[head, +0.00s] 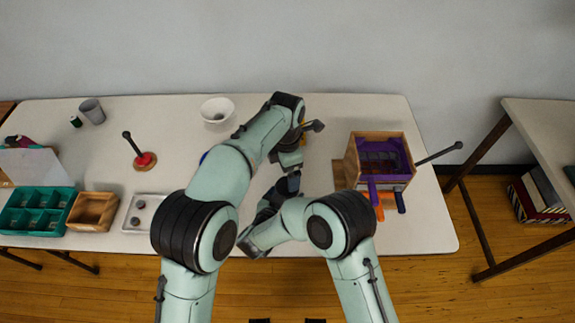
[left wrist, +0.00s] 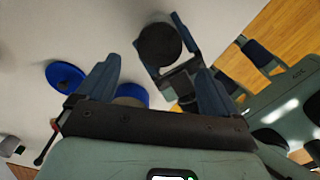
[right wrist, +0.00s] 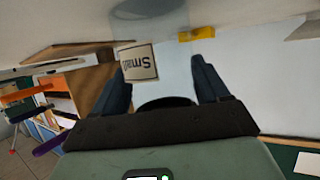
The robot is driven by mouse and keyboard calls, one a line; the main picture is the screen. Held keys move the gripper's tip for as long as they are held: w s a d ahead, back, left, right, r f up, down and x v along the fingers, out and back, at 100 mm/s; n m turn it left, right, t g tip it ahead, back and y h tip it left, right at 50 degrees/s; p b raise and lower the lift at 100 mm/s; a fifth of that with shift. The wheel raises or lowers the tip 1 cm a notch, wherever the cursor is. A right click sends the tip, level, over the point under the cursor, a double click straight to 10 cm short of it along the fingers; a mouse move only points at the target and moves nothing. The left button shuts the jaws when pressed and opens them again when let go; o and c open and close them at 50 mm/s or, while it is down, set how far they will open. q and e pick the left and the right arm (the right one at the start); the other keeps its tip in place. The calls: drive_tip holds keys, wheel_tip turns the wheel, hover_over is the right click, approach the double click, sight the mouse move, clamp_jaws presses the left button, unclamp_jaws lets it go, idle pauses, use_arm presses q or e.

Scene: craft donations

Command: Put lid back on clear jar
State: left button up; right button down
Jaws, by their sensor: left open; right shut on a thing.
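A clear jar (right wrist: 150,20) with a "Small" label (right wrist: 138,63) stands on the table ahead of my right gripper (right wrist: 160,78); it looks upside down because that view is inverted. My right gripper is shut on a black round lid (left wrist: 160,46), whose dark edge (right wrist: 165,102) shows between the fingers. The lid is apart from the jar in view. My left gripper (left wrist: 157,70) is open, with the right gripper and lid beyond its fingers. In the head view my left gripper (head: 289,166) points down over the table; the arms hide the jar and lid there.
Two blue round things (left wrist: 65,77) (left wrist: 131,93) lie below the left gripper. A white bowl (head: 217,110) stands at the back. A wooden box (head: 352,160) with purple inside is to the right. A yellow object (right wrist: 197,33) lies near the jar. A red-based holder (head: 145,160) stands left.

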sight(287, 196)
use_arm(q)
drive_tip(key=n, duration=0.2)
drive_tip(key=r+n, duration=0.1)
drive_tip(key=n, duration=0.2)
drive_tip(key=shift+d, duration=0.1)
drive_tip(key=shift+f, duration=0.1)
drive_tip(key=shift+f, duration=3.95)
drive_tip(key=c, duration=1.1)
drive_tip(key=shift+m, duration=1.6)
drive_tip(key=o, duration=1.2)
drive_tip(key=shift+r, duration=0.1)
